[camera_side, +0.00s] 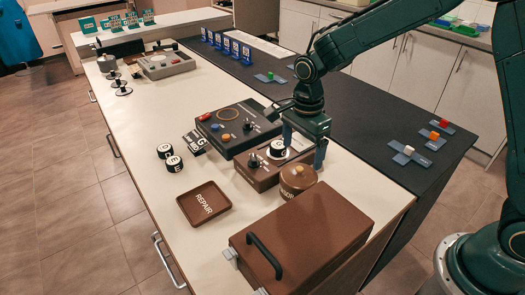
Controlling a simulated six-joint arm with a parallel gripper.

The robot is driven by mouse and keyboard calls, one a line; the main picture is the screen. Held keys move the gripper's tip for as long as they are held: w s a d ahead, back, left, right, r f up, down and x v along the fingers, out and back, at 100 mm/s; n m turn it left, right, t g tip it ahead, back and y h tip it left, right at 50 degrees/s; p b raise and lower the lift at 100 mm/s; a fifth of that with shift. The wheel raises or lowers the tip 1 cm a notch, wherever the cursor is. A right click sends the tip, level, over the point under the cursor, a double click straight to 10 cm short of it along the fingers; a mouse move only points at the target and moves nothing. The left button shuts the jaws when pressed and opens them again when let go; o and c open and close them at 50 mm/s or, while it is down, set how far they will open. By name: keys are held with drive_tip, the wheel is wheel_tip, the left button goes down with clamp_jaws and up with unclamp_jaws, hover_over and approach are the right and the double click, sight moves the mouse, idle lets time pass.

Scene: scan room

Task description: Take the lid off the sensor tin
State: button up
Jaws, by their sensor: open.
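The sensor tin (287,192) is a small round brown tin with pale lettering on its side, standing on the pale worktop. Its brown lid (299,179) is on top, with a small tan knob in the middle. My gripper (304,150) points down, open, just behind and above the tin. Its fingers are apart, and I see nothing held between them. The right finger comes down close to the far right of the lid; I cannot tell whether it touches.
A brown control box (262,168) stands left of the tin, with a dark panel (232,127) behind. A large brown case (300,240) with a black handle lies in front. The REPAIR tray (203,203) is at left. Bare worktop (130,140) lies further left.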

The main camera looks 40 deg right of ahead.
sight(300, 168)
drive_tip(key=shift+f, duration=0.5)
drive_tip(key=shift+f, duration=0.1)
drive_tip(key=shift+f, duration=2.45)
drive_tip(key=shift+s, duration=0.1)
drive_tip(key=c, duration=0.9)
drive_tip(key=shift+f, duration=0.1)
drive_tip(key=shift+c, duration=0.2)
